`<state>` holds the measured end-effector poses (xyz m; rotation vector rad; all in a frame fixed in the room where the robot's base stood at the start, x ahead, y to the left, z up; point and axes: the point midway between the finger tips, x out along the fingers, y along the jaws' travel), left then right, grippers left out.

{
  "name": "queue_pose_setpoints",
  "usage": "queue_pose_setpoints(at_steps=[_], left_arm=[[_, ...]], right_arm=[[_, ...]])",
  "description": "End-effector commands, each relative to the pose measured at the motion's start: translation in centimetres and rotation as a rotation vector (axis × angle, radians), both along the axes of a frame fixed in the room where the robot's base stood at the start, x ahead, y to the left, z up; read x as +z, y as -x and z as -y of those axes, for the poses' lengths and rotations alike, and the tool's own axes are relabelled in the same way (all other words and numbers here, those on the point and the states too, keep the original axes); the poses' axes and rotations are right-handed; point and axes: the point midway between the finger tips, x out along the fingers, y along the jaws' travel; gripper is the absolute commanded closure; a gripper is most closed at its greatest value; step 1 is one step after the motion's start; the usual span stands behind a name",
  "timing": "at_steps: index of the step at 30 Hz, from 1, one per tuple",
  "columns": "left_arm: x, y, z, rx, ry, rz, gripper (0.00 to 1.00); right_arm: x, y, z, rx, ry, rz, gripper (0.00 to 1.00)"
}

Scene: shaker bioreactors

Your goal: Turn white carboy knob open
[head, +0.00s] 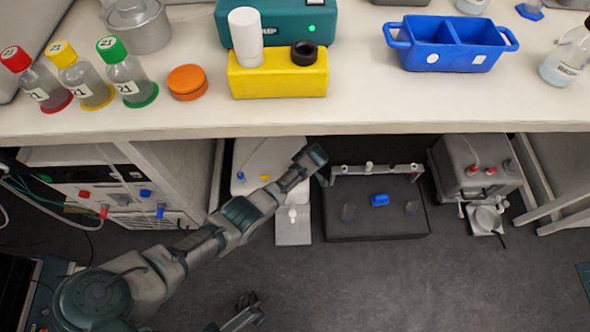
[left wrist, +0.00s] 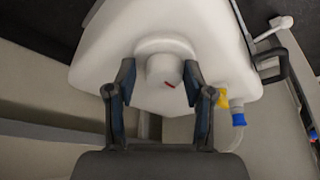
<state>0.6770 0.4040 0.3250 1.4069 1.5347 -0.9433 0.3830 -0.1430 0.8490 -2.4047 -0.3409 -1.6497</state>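The white carboy (head: 247,178) stands under the bench in the head view. In the left wrist view the carboy (left wrist: 105,55) fills the upper middle. Its round white knob (left wrist: 161,68) has a short red mark on its face, tilted slightly down to the right. My left gripper (left wrist: 160,70) is open, with one dark finger on each side of the knob. The left finger appears a little apart from the knob; whether the right finger touches it is unclear. In the head view my left arm reaches under the bench, and its fingers are hidden.
The white bench edge (head: 375,128) hangs over the work area. A dark platform (head: 375,222) with a blue item stands right of the carboy, and a grey device (head: 465,165) beyond it. A white-fronted cabinet (head: 165,165) stands left. The grey floor in front is mostly clear.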

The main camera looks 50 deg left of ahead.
Motion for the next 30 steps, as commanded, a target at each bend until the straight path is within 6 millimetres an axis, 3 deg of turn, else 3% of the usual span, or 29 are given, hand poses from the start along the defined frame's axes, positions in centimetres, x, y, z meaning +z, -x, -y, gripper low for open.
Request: queue_pose_setpoints(at_steps=[14, 19, 24, 30], left_arm=[[0.8, 0.1, 0.0, 0.002, -0.007, -0.003, 0.37], [2.9, 0.1, 0.9, 0.002, -0.006, -0.003, 0.37], [6.7, -0.2, 2.5, 0.001, -0.004, -0.001, 0.37], [9.9, -0.4, 3.9, 0.000, -0.004, -0.003, 0.37]], right_arm=[[0.2, 0.5, -0.1, 0.001, 0.000, 0.004, 0.60], [0.2, 0.5, 0.0, 0.001, 0.000, 0.004, 0.60], [0.2, 0.4, 0.0, 0.001, 0.000, 0.005, 0.60], [0.2, 0.4, 0.0, 0.001, -0.001, 0.004, 0.60]])
